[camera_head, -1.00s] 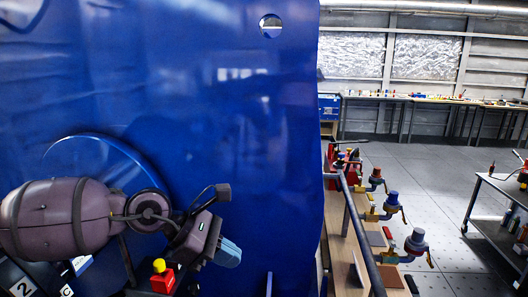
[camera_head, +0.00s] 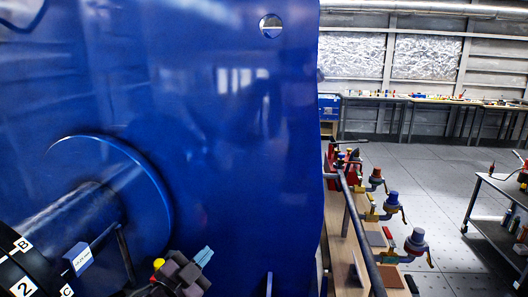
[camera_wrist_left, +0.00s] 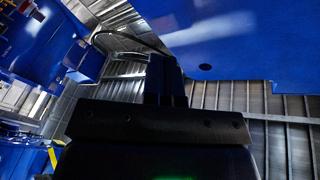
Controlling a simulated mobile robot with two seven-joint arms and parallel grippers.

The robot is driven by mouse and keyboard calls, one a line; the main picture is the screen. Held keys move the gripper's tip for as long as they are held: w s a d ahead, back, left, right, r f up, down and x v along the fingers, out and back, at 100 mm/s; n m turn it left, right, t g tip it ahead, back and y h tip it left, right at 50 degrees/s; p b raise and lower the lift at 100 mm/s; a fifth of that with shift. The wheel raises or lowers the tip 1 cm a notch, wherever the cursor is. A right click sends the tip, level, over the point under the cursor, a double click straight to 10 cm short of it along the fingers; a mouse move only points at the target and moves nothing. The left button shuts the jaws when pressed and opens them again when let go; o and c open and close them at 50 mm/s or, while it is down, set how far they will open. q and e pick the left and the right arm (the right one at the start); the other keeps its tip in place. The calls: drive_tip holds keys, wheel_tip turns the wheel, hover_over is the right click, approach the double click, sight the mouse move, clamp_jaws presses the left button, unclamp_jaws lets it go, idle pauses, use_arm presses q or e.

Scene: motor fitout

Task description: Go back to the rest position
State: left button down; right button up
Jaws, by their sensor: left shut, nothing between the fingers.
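My left gripper (camera_head: 204,257) shows low in the head view, in front of the big blue motor housing (camera_head: 220,130). Its light blue fingers are together with nothing between them, and they point up and to the right. The rest of my left arm is mostly below the picture. In the left wrist view the shut fingers (camera_wrist_left: 165,80) point up toward the metal roof, with a blue surface (camera_wrist_left: 240,40) at the upper right. My right gripper is not in view.
A round shaft (camera_head: 70,215) sticks out of the housing at lower left, beside a black panel (camera_head: 15,265) with labels. A yellow and red part (camera_head: 158,264) is close beside my left gripper. A bench (camera_head: 350,250) with colored tools stands right. Open floor (camera_head: 440,200) lies beyond.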

use_arm(q)
drive_tip(key=s+a+f+n+g+y, duration=0.2)
drive_tip(key=s+a+f+n+y, duration=0.2)
drive_tip(key=s+f, duration=0.8)
drive_tip(key=s+a+f+n+g+y, duration=0.3)
drive_tip(key=s+a+f+n+y, duration=0.1)
drive_tip(key=s+a+f+n, duration=0.4)
drive_tip(key=s+a+f, duration=0.2)
drive_tip(key=s+f, duration=0.2)
drive_tip(key=f, duration=0.2)
drive_tip(key=shift+a+f+y, duration=0.25)
drive_tip(key=shift+f+y, duration=0.15)
